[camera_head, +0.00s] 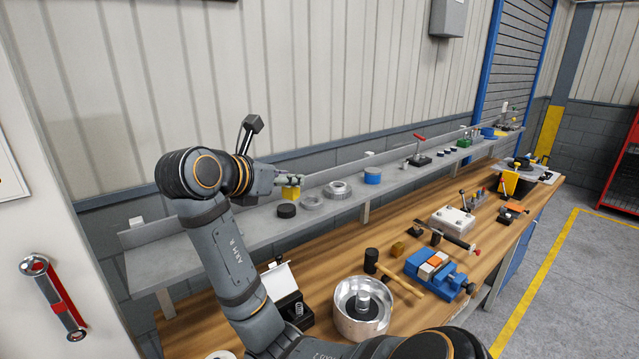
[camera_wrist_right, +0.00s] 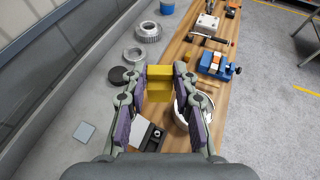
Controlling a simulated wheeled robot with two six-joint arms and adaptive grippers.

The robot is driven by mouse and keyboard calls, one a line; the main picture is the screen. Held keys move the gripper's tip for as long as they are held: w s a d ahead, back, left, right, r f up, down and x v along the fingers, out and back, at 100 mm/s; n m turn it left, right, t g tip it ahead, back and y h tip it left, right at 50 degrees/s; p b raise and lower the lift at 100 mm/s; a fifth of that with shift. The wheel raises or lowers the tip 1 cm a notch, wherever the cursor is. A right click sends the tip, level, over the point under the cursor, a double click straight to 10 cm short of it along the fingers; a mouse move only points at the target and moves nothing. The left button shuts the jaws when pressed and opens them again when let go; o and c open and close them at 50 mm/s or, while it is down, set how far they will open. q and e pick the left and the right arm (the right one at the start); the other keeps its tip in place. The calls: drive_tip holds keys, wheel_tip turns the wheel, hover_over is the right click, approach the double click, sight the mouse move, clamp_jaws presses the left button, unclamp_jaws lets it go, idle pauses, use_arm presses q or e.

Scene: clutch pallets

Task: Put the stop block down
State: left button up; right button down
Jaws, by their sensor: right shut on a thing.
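The stop block appears to be the yellow block (camera_wrist_right: 160,84); in the head view it shows as a small yellow patch (camera_head: 290,193) at the gripper's tip. My right gripper (camera_wrist_right: 160,72) is shut on it, with one finger on each side. In the head view my right gripper (camera_head: 294,182) is over the grey shelf (camera_head: 160,261), above and beside a black disc (camera_head: 287,211). I cannot tell whether the block touches the shelf. My left gripper is not in view.
On the wooden bench below are a silver bowl (camera_head: 346,323), a mallet (camera_head: 371,261) and a blue vise (camera_head: 450,287). The shelf's left end is mostly clear.

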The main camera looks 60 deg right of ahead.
drive_tip(key=w+f+p, duration=0.1)
drive_tip(key=w+f, duration=0.2)
drive_tip(key=w, duration=0.1)
drive_tip(key=w+d+f+p, duration=0.1)
drive_tip(key=w+f+p, duration=0.1)
drive_tip(key=w, duration=0.3)
drive_tip(key=w+d+f+p, duration=0.1)
drive_tip(key=w+f, duration=0.3)
drive_tip(key=shift+w+d, duration=0.25)
drive_tip(key=shift+w, duration=0.1)
drive_tip(key=shift+w+d+f, duration=0.1)
drive_tip(key=shift+w+f, duration=0.1)
drive_tip(key=shift+f, duration=0.25)
drive_tip(key=shift+w+f+p, duration=0.2)
drive_tip(key=shift+p, duration=0.1)
wheel_tip(320, 180, down, 2)
drive_tip(key=shift+f+p, duration=0.25)
drive_tip(key=shift+p, duration=0.6)
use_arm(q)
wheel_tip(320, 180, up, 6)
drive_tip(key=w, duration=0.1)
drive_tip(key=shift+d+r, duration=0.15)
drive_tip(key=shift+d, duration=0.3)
use_arm(e)
drive_tip(key=shift+f, duration=0.35)
